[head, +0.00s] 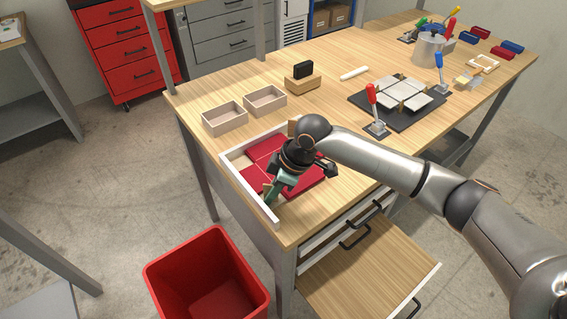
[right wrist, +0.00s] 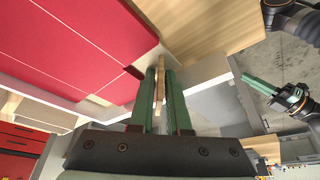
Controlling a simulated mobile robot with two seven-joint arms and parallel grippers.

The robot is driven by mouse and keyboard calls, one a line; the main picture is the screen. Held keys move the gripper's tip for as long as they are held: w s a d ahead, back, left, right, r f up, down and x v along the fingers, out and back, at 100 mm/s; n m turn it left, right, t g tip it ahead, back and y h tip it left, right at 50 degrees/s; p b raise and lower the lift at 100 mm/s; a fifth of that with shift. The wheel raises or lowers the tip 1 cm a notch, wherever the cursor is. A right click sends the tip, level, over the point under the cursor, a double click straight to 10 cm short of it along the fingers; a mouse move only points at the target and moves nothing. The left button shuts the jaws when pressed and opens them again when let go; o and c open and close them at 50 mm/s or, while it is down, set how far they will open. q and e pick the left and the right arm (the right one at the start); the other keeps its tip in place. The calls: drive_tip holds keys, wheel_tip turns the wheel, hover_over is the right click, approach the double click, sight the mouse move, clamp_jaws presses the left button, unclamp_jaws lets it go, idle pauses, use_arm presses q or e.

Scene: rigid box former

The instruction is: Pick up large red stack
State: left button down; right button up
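Red stacks lie in a white-walled tray (head: 232,165) at the table's near left corner. One large red stack (head: 306,181) lies partly behind my right gripper (head: 270,194), and another red stack (head: 266,147) is behind it. In the right wrist view, a broad red surface (right wrist: 70,42) fills the upper left, left of the fingers. My right gripper's green fingers stand a little apart, with a thin tan strip (right wrist: 158,88) between them. I cannot tell whether they press on it. My left gripper (right wrist: 262,88) shows only in the right wrist view, away from the stacks.
Two small boxes (head: 225,117) stand behind the tray. A dark fixture with grey panels (head: 404,94) and red-handled clamp (head: 373,108) is to the right. A red bin (head: 207,272) stands on the floor, and an open drawer (head: 362,275) sticks out below.

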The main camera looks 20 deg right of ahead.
drive_tip(key=shift+c, duration=0.2)
clamp_jaws()
drive_tip(key=shift+w, duration=0.1)
idle(1.1)
